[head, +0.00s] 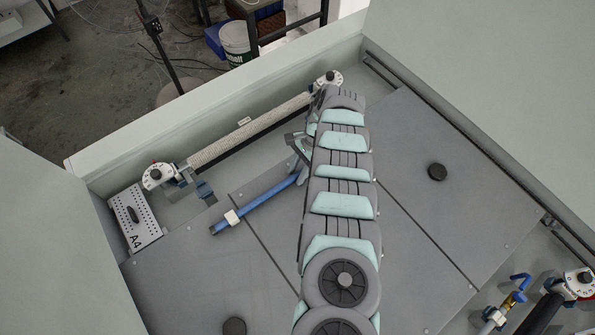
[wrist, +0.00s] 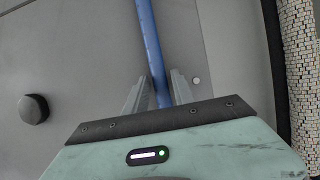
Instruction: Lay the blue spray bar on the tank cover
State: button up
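The blue spray bar (head: 259,202) is a long thin blue rod with a white clamp block near its lower-left end. In the head view it runs diagonally over the grey tank cover (head: 290,240), its upper-right end at my gripper (head: 300,172). In the wrist view the bar (wrist: 150,45) passes between the two fingers of my gripper (wrist: 161,80). The fingers stand close on both sides of it; I cannot tell whether they press on it. Whether the bar rests on the cover or hangs just above it is unclear. My arm hides part of the cover.
A ribbed roller (head: 250,128) with white dial ends lies along the back wall. A perforated A4 plate (head: 134,218) is at the left. Blue-handled valves (head: 520,283) are at the lower right. The cover right of my arm is clear.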

jog(key=shift+o, duration=0.9)
jog(key=shift+r, duration=0.1)
jog(key=shift+r, duration=0.15)
jog(key=b+v, duration=0.2)
jog(key=v, duration=0.9)
jog(key=shift+d+r, duration=0.15)
jog(key=shift+r, duration=0.2)
jog(key=shift+w, duration=0.15)
